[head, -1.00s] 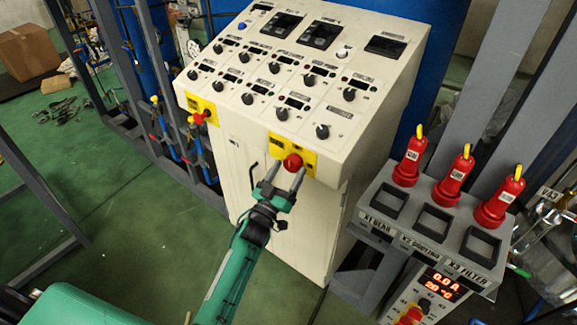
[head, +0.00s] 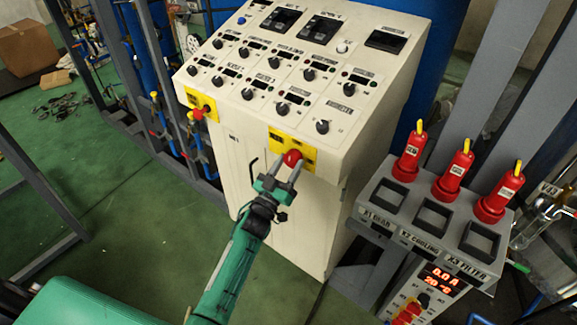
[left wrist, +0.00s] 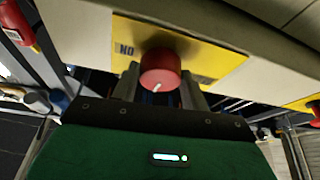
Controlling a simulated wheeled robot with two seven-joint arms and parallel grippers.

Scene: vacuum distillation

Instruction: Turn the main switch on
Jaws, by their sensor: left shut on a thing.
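A red round knob (head: 292,158) sits on a yellow plate (head: 279,141) at the front lower edge of the white control cabinet. In the left wrist view the knob (left wrist: 160,70) shows a white pointer mark, and letters that seem to read ON stand on the yellow plate (left wrist: 210,62) beside it. My left gripper (head: 284,172) reaches up from below with a finger on each side of the knob and is shut on it. The fingers (left wrist: 160,82) partly hide the plate. My right gripper is not in view.
The white cabinet (head: 270,205) carries rows of black knobs and displays. A second red knob (head: 198,113) on yellow is at its left corner. Right stands a grey box (head: 440,240) with sockets and three red plugs.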

